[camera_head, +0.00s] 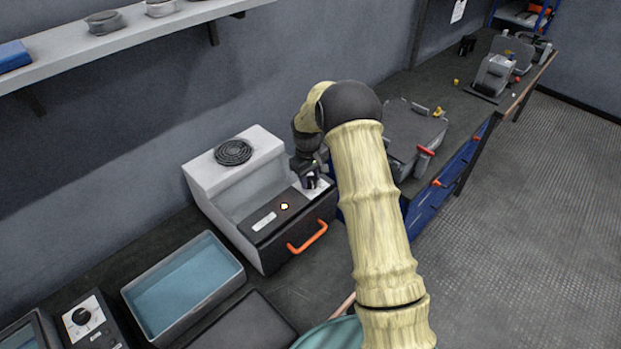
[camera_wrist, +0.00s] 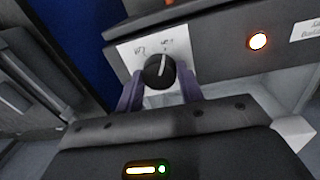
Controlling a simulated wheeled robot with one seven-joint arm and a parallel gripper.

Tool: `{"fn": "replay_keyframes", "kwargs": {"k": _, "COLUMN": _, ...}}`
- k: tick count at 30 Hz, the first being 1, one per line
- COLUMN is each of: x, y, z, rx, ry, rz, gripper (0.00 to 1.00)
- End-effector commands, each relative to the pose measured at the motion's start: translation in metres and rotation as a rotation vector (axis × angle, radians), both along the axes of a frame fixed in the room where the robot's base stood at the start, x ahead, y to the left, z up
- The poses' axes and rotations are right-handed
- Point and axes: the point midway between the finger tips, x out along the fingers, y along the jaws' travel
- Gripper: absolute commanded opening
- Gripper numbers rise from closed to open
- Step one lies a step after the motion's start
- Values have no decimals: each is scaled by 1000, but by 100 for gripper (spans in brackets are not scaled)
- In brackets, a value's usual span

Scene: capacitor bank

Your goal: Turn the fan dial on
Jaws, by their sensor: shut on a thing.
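The fan dial (camera_wrist: 158,72) is a round black knob with a white pointer line, on a white plate (camera_wrist: 140,50) with handwritten-looking labels. In the wrist view the pointer line aims toward the top of the picture, leaning slightly right, near the right-hand label. The labels are too blurred to read surely. My gripper (camera_wrist: 160,78) has one purple-grey finger on each side of the dial and is shut on it. In the head view my gripper (camera_head: 310,179) is at the right end of the grey fan unit's (camera_head: 215,180) dark front panel, and hides the dial.
A lit yellowish lamp (camera_head: 284,206) sits on the panel; it glows in the wrist view (camera_wrist: 257,41) too. An orange handle (camera_head: 307,238) is on the unit's front. A separate dial (camera_head: 82,316) and a blue-lined tray (camera_head: 185,285) stand left. A grey case (camera_head: 410,130) lies right.

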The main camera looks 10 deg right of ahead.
Motion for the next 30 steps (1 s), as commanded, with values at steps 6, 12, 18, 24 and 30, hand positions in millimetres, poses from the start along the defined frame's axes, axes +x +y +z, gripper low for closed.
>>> {"fn": "replay_keyframes", "kwargs": {"k": 6, "x": 2, "y": 0, "z": 2, "rx": 0, "ry": -6, "rz": -10, "gripper": 14}}
{"fn": "replay_keyframes", "kwargs": {"k": 12, "x": 2, "y": 0, "z": 2, "rx": 0, "ry": -6, "rz": -9, "gripper": 41}}
{"fn": "replay_keyframes", "kwargs": {"k": 18, "x": 1, "y": 0, "z": 1, "rx": 0, "ry": -4, "rz": -8, "gripper": 59}}
{"fn": "replay_keyframes", "kwargs": {"k": 24, "x": 1, "y": 0, "z": 2, "rx": 0, "ry": -3, "rz": -8, "gripper": 59}}
{"fn": "replay_keyframes", "kwargs": {"k": 30, "x": 1, "y": 1, "z": 17, "rx": 0, "ry": -5, "rz": -8, "gripper": 59}}
